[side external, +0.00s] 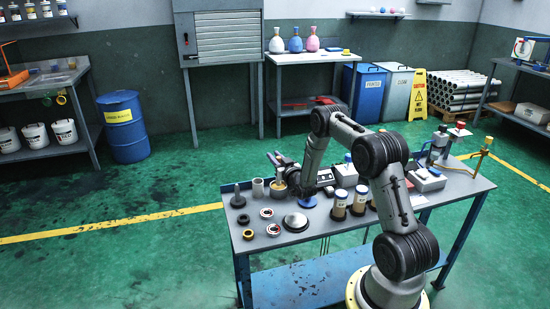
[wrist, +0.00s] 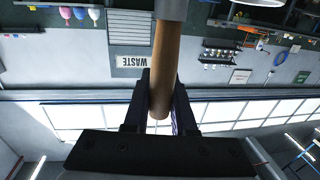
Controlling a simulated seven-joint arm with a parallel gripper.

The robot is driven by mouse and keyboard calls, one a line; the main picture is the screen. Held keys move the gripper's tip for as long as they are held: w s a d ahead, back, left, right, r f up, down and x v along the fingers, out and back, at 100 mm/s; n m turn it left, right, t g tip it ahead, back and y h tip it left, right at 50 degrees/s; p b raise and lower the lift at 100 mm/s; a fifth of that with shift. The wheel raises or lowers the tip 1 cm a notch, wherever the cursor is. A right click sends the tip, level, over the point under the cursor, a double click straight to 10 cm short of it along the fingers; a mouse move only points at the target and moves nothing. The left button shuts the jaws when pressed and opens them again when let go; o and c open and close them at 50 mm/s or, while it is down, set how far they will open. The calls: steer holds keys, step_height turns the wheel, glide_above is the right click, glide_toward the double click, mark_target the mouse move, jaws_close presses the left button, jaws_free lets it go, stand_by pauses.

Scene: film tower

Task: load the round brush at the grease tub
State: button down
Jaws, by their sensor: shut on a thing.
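In the wrist view my gripper (wrist: 160,88) is shut on the round brush (wrist: 166,48), seen as a tan wooden handle between the two dark fingers. A grey metal collar shows at the top edge of that view; the bristles are out of frame. In the side view my gripper (side external: 273,159) is above the far left part of the workbench, and the brush is too small to make out there. A small round container with a tan top (side external: 278,188) stands on the bench just below my gripper; it may be the grease tub, but no label is readable. The gap between brush and container is unclear.
A white cylinder (side external: 258,187) and a dark cone-shaped piece (side external: 238,198) stand left of the container. Several rings, a silver dome (side external: 295,221) and a blue disc (side external: 309,202) lie in front. Tan-filled jars (side external: 338,206) stand to the right.

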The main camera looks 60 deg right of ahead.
steer(key=shift+f, duration=0.6)
stand_by(1.0)
step_height(320, 180, up, 7)
stand_by(0.9)
steer(key=shift+w+a+r, duration=0.1)
stand_by(0.3)
